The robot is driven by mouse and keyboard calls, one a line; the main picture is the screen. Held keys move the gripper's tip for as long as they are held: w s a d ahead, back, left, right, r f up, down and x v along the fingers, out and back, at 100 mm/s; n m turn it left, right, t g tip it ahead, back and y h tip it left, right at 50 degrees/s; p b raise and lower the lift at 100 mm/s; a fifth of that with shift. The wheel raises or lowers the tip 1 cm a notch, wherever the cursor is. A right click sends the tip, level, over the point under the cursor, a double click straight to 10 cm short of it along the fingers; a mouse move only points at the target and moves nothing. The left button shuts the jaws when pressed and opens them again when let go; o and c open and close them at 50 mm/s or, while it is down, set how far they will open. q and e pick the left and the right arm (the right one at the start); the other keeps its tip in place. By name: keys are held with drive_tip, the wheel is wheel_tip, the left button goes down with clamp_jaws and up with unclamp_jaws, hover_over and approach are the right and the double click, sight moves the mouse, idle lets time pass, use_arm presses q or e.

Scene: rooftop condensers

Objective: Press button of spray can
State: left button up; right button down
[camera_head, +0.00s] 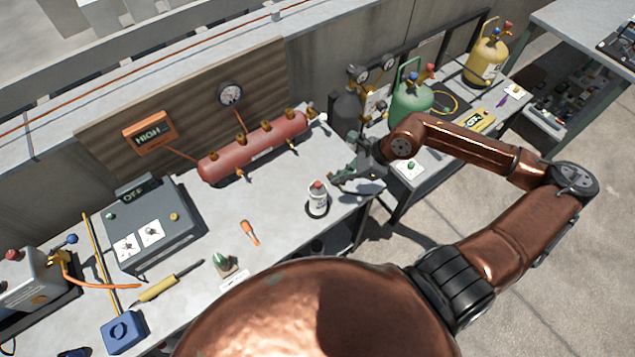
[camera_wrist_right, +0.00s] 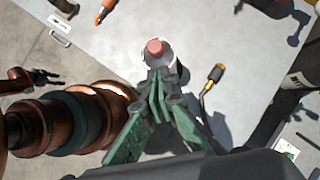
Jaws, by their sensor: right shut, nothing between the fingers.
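The spray can (camera_head: 318,200) is small and white with a red button on top. It stands upright on the grey bench near its front right edge, inside a dark ring. In the right wrist view its red top (camera_wrist_right: 155,47) shows just beyond my fingertips. My right gripper (camera_head: 336,180) comes from the right, its green fingers closed together and empty, close beside the can's top. In the right wrist view the closed fingertips (camera_wrist_right: 156,76) overlap the can's near side. Whether they touch it I cannot tell.
A red cylinder (camera_head: 255,145) with brass valves lies at the back of the bench. A grey box (camera_head: 155,228) with an OFF display stands left. An orange tool (camera_head: 249,232) lies left of the can. Green (camera_head: 408,106) and yellow (camera_head: 486,62) tanks stand to the right.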

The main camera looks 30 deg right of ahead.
sight(320, 184)
drive_tip(key=w+a+r+n+t+y+p, duration=0.1)
drive_tip(key=r+n+p, duration=0.6)
drive_tip(key=p, duration=0.8)
drive_tip(key=w+a+r+t, duration=0.1)
drive_tip(key=w+a+r, duration=0.1)
drive_tip(key=a, duration=0.1)
drive_tip(key=shift+w+a+n+y, duration=0.15)
drive_tip(key=shift+n+y, duration=0.15)
drive_tip(key=shift+n, duration=0.1)
drive_tip(key=shift+f, duration=0.2)
wheel_tip(320, 184, down, 8)
drive_tip(key=b, duration=0.4)
drive_tip(key=shift+b, duration=0.35)
drive_tip(key=shift+f+b, duration=0.25)
drive_tip(key=shift+b, duration=0.05)
drive_tip(key=shift+f+b, duration=0.35)
drive_tip(key=shift+b, duration=0.25)
